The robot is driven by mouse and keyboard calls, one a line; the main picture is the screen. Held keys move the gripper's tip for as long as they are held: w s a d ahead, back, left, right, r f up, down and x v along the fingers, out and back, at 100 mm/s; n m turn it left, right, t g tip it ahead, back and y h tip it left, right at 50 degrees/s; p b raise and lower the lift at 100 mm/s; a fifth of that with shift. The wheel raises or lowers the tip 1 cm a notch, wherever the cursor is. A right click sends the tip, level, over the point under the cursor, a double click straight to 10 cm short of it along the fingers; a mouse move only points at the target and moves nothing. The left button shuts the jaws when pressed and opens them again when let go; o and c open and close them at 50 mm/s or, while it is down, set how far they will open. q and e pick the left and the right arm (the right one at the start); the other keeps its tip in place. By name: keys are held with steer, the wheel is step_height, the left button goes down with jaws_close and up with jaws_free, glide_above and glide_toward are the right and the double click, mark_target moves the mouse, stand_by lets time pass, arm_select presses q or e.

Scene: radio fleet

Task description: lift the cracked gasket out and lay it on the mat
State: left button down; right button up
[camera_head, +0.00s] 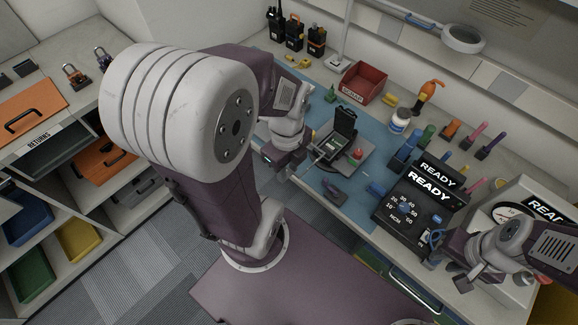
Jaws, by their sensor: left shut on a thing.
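An opened dark radio (345,121) stands on a grey holder (362,166) on the blue mat (376,137). Its lower part (330,146) shows greenish innards. I cannot make out the cracked gasket at this size. My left gripper (291,170) is at the mat's front edge, just left of the holder. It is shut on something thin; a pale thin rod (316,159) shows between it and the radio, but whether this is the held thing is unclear. My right gripper (437,252) is low beside the black READY box; its fingers are too small and crowded to read.
The black READY box (416,209) stands on the right of the bench. A dark tool (334,193) and blue blocks lie at the front.

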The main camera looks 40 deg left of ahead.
arm_select(q)
steer(key=shift+r+p, duration=2.1)
steer(key=shift+p, duration=0.1)
steer(key=shift+f, duration=0.1)
